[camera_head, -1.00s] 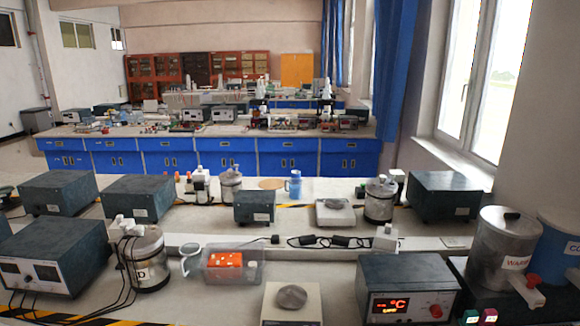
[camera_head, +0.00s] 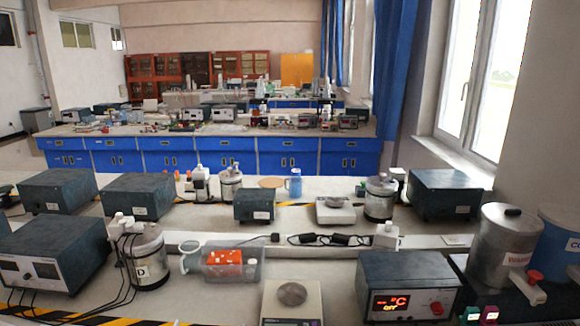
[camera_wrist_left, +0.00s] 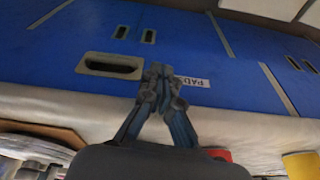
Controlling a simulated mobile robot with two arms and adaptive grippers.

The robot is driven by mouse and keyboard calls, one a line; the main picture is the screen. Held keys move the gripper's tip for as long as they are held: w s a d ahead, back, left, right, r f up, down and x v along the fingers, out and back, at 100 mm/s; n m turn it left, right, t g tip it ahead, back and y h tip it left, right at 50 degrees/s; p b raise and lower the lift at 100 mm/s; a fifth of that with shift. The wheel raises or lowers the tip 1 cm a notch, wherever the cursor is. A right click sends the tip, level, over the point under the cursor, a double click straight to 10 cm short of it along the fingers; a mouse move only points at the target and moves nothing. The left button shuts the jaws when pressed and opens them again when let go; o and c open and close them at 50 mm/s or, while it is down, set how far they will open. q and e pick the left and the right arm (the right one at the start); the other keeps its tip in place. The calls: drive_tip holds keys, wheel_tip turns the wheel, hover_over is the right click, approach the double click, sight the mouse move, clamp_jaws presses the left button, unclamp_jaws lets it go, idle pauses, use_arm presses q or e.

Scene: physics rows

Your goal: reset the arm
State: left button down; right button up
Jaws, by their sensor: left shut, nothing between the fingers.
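My left gripper (camera_wrist_left: 160,76) shows in the left wrist view. Its two fingers meet at the tips and hold nothing. Behind it are a blue cabinet front (camera_wrist_left: 190,50) with a dark handle slot and the pale edge of a bench (camera_wrist_left: 250,135). Neither of my arms shows in the head view. My right gripper is in no view.
Blue cabinets (camera_head: 215,157) stand behind.

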use_arm(q)
drive_tip(key=s+f+g+b, duration=0.1)
drive_tip(key=s+f, duration=0.2)
drive_tip(key=f, duration=0.7)
drive_tip(key=s+f+b, duration=0.1)
drive_tip(key=s+f, duration=0.3)
drive_tip(key=f, duration=0.6)
drive_tip(key=s+a+f, duration=0.3)
drive_tip(key=s+f, duration=0.8)
drive_tip(key=s, duration=0.2)
drive_tip(key=shift+a+g+b, duration=0.15)
drive_tip(key=shift+g+b, duration=0.25)
drive_tip(key=shift+b, duration=0.05)
